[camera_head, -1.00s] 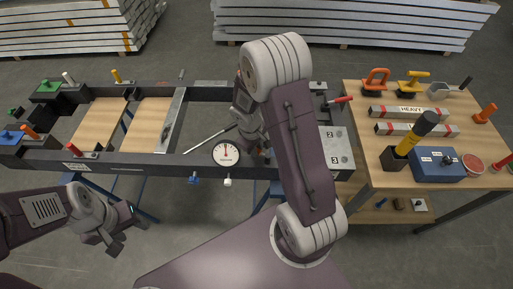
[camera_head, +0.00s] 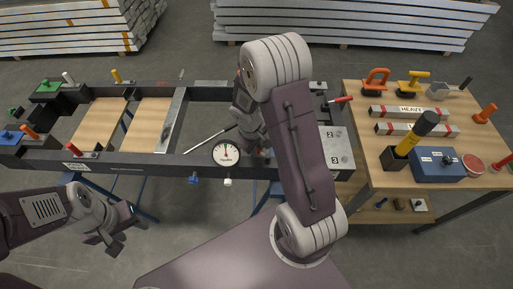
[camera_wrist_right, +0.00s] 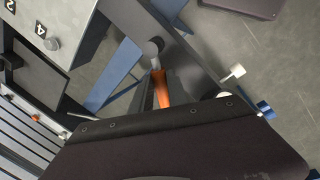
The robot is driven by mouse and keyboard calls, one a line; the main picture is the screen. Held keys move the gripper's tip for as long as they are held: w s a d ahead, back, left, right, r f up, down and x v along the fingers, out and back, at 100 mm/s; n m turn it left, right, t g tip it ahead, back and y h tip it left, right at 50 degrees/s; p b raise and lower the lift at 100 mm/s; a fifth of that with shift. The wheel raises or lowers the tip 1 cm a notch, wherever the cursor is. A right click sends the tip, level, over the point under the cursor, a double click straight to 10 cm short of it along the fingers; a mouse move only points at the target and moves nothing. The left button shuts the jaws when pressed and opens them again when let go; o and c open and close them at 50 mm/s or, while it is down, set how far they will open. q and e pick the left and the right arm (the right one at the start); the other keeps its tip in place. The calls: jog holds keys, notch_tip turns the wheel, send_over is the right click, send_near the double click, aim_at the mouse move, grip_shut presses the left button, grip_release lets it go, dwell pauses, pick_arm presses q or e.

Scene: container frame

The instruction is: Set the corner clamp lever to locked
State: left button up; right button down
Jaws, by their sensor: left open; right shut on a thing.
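My right gripper (camera_wrist_right: 163,90) is shut on an orange lever handle (camera_wrist_right: 161,86), which shows between its fingers in the right wrist view. The handle runs to a grey pivot (camera_wrist_right: 154,48) on the dark frame. In the head view my right arm reaches down to the near rail of the frame and hides most of this lever and the fingertips. The lever's setting cannot be read. My left gripper (camera_head: 122,233) is open and empty at lower left, apart from the frame.
The dark rectangular frame (camera_head: 130,170) carries wooden boards, coloured handles and a round dial gauge (camera_head: 226,152) beside my right gripper. A wooden table (camera_head: 375,178) at right holds tools, a blue box (camera_head: 425,164) and striped bars.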

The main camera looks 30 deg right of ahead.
jog(key=shift+w, duration=0.1)
jog(key=m, duration=0.1)
jog(key=d+m, duration=0.1)
jog(key=shift+w+m+b, duration=0.25)
jog(key=shift+m+b, duration=0.15)
jog(key=shift+s+d+r+m+g, duration=0.1)
jog(key=shift+d+m+g, duration=0.3)
jog(key=shift+m, duration=0.85)
jog(key=shift+d+f+m+g, duration=0.15)
jog(key=shift+d+m, duration=0.5)
jog(key=shift+m, duration=0.65)
jog(key=shift+s+d+r+m+g, duration=0.15)
jog(key=shift+d+m+g, duration=0.3)
jog(key=shift+m, duration=0.8)
jog(key=shift+w+d, duration=0.1)
jog(key=c, duration=1.3)
grip_release()
